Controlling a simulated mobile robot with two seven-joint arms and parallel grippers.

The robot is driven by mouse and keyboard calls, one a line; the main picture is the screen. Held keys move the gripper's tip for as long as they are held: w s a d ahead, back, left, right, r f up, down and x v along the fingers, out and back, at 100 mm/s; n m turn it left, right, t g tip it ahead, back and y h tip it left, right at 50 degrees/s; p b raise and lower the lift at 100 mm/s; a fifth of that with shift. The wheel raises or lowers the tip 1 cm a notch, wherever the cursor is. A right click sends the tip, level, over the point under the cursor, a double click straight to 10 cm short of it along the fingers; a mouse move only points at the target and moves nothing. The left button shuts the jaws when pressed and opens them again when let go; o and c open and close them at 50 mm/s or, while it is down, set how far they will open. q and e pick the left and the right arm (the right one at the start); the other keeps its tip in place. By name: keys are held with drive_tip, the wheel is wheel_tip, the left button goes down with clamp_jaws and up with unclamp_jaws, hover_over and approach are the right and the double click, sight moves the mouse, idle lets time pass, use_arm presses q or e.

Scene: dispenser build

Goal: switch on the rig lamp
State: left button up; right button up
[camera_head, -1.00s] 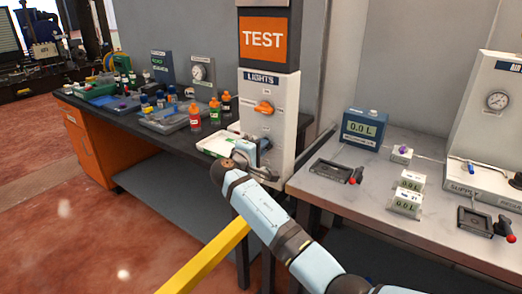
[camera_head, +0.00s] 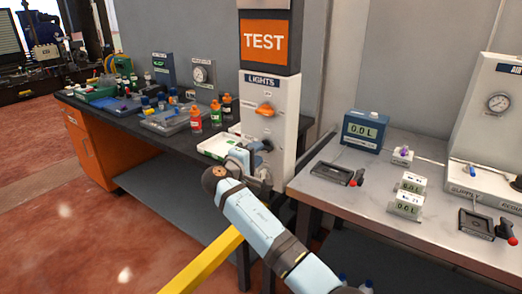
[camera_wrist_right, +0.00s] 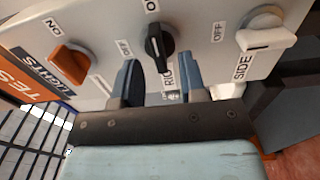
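The grey-white LIGHTS panel (camera_head: 284,128) stands upright between the two benches, below an orange TEST sign. It carries an orange knob (camera_head: 265,109), also in the wrist view (camera_wrist_right: 70,64). A black knob (camera_wrist_right: 158,45) with a partly hidden label that seems to start "RI" is in the middle, and a white knob (camera_wrist_right: 265,38) labelled SIDE is at the right of the wrist view. My right gripper (camera_wrist_right: 158,68) is open, with one blue-grey finger on each side of the black knob and gaps to both. In the head view this gripper (camera_head: 258,157) is at the panel's lower part. My left gripper is not visible.
The right bench (camera_head: 390,232) holds a blue 0.0 L display (camera_head: 364,130), smaller meters and trays. The left dark bench (camera_head: 130,118) holds bottles, including red ones (camera_head: 196,119), and trays. A yellow bar (camera_head: 205,262) crosses the bottom of the head view.

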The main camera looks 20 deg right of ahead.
drive_tip(key=v, duration=1)
drive_tip(key=shift+s+a, duration=0.25)
drive_tip(key=shift+a, duration=0.05)
